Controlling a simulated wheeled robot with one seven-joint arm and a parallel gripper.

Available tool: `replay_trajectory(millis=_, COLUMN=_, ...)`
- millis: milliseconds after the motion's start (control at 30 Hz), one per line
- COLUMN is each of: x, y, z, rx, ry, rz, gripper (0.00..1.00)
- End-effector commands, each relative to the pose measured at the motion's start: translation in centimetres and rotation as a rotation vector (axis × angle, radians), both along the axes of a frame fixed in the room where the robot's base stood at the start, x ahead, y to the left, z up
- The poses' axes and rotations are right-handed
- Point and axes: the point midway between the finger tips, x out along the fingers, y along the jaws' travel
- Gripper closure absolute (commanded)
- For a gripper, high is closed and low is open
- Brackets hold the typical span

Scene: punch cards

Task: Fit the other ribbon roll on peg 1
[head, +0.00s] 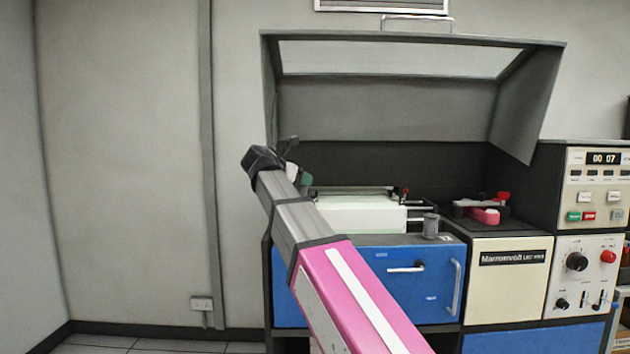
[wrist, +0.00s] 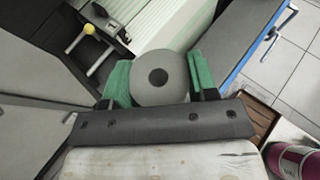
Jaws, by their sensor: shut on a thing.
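My gripper (wrist: 160,88) is shut on a grey ribbon roll (wrist: 176,76), with a green finger on either side of it. The roll's dark round hole faces the wrist camera. In the head view my gripper (head: 302,178) is at the left end of the printer, largely behind my wrist, and the roll cannot be made out there. I cannot tell which is peg 1. In the wrist view a pale rod (wrist: 99,62) is apart from the roll.
The printer's grey lid (head: 380,110) is raised over its white body (head: 355,214). A small grey cylinder (head: 431,226) stands on the blue cabinet (head: 390,285). A red-and-pink device (head: 486,215) sits right of it. A control panel (head: 592,190) stands far right.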

Motion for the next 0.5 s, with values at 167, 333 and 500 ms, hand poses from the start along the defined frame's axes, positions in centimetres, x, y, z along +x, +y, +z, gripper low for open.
replay_trajectory(millis=167, x=0.0, y=0.0, z=-0.3, rx=0.000, ry=0.000, rz=0.001, gripper=0.74)
replay_trajectory(millis=333, x=0.0, y=0.0, z=-1.1, rx=-0.001, ry=0.001, rz=0.000, gripper=0.74)
replay_trajectory(millis=500, x=-0.1, y=0.0, z=-2.4, rx=-0.001, ry=0.001, rz=0.000, gripper=0.74)
